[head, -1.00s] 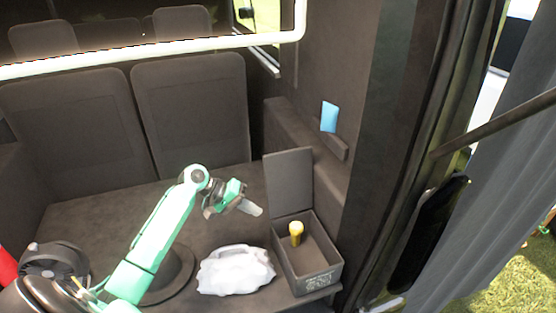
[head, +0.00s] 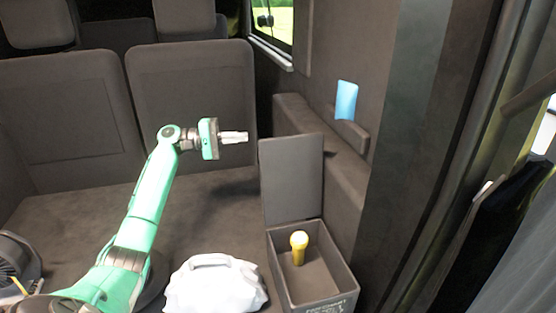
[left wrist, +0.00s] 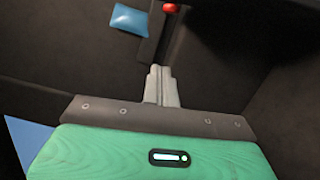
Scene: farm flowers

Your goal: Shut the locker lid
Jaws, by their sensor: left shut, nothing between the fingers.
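The locker (head: 346,290) is a dark open box at the lower right of the head view. Its lid (head: 291,180) stands upright at the back edge, so the locker is open. A yellow, round-topped object (head: 298,248) stands inside it. My left gripper (head: 246,136) is shut and empty, pointing right, level with the top of the lid and just left of it in the picture. Its closed fingers also show in the left wrist view (left wrist: 161,86). I cannot tell the lid apart from the dark surfaces in the wrist view. My right gripper is not in view.
A blue card-like thing (head: 346,100) is on the side wall above a ledge (head: 346,134), and shows in the wrist view. A red thing (left wrist: 171,8) is at that view's top. Seats (head: 190,100) stand behind.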

